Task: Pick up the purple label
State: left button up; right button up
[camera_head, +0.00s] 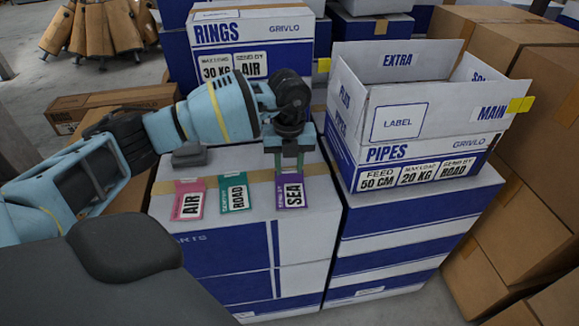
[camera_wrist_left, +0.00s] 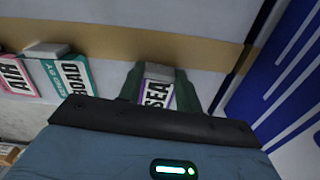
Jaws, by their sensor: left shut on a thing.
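The purple label (camera_head: 291,192), marked SEA, lies on top of the white and blue box at the right of a row of labels. My left gripper (camera_head: 289,165) points down at its upper end and is shut on it. In the left wrist view the SEA label (camera_wrist_left: 157,97) shows between the two green fingers (camera_wrist_left: 160,88), with a grey block at its far end. The label still appears to rest on or very near the box top. My right gripper is in neither view.
A pink AIR label (camera_head: 188,200) and a teal ROAD label (camera_head: 235,193) lie to the left on the same box (camera_head: 320,215). An open PIPES box (camera_head: 400,125) stands to the right, on another box. A RINGS box (camera_head: 255,30) stands behind. Brown cartons (camera_head: 520,200) fill the far right.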

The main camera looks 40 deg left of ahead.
pick_arm(q)
jog(key=shift+r, duration=0.15)
jog(key=shift+r, duration=0.25)
notch_tip(320, 180, up, 3)
jog(key=shift+s+f+p, duration=0.1)
jog(key=shift+s+p, duration=0.05)
jog(key=shift+p, duration=0.15)
jog(key=s+a, duration=0.1)
jog(key=s, duration=0.4)
jog(key=s+a+r, duration=0.1)
jog(key=s, duration=0.4)
jog(key=s+a, duration=0.1)
jog(key=s, duration=0.4)
jog(key=shift+s+r, duration=0.15)
jog(key=shift+s, duration=0.1)
